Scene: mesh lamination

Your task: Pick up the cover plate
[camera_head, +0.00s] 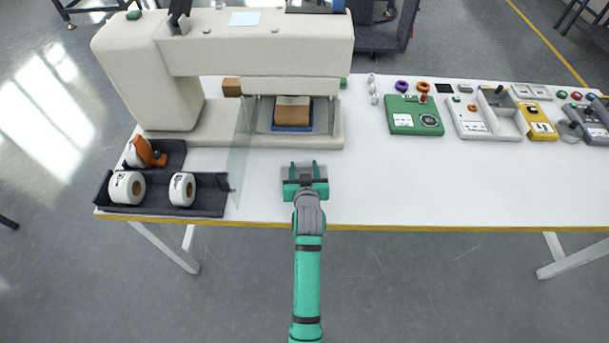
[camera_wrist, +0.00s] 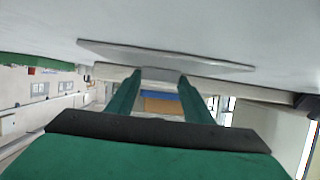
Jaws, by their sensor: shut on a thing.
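My gripper (camera_head: 304,167) is over the white table in front of the press, its fingers pointing toward the machine. It is shut on a thin grey plate, the cover plate (camera_head: 304,172), of which only a small patch shows between the green fingers. In the wrist view the plate (camera_wrist: 165,55) appears as a thin slab across the tips of my gripper (camera_wrist: 160,76). It lies close to the white table surface; I cannot tell whether it touches it.
The press (camera_head: 230,55) stands behind, with a brown block (camera_head: 292,113) on a blue base (camera_head: 292,128) under its head. A clear panel (camera_head: 241,140) stands at left, beside a dark tray (camera_head: 150,205) with white rolls. A green panel (camera_head: 414,115) lies right. The table front right is clear.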

